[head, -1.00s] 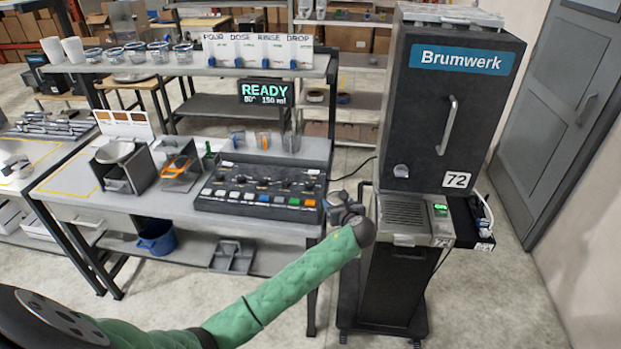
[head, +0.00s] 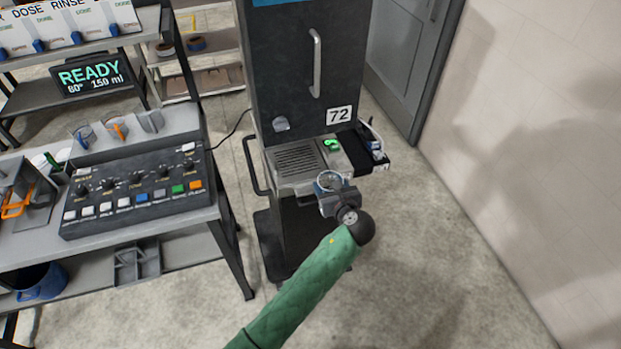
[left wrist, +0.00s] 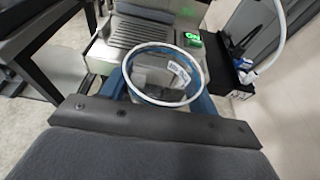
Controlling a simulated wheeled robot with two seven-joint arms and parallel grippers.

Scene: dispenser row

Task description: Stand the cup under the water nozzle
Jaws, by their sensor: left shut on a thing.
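A clear cup (head: 329,181) is in my left gripper (head: 333,194), which is shut on it. In the left wrist view the cup (left wrist: 164,84) shows from above, mouth up, looks empty, and has a pale label inside or on its wall. The cup is just in front of the grated drip tray (head: 297,158) of the tall dark machine (head: 305,75), apart from the grate as far as I can tell. A small silver fitting (head: 281,124) sits low on the machine's front; I cannot tell whether it is the water nozzle. My right gripper is out of view.
A green-lit display (head: 332,145) sits right of the grate, with a dark side shelf (head: 362,150) beyond it. A table with a button panel (head: 135,196) stands at left. Open floor lies to the right, up to a wall (head: 540,150).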

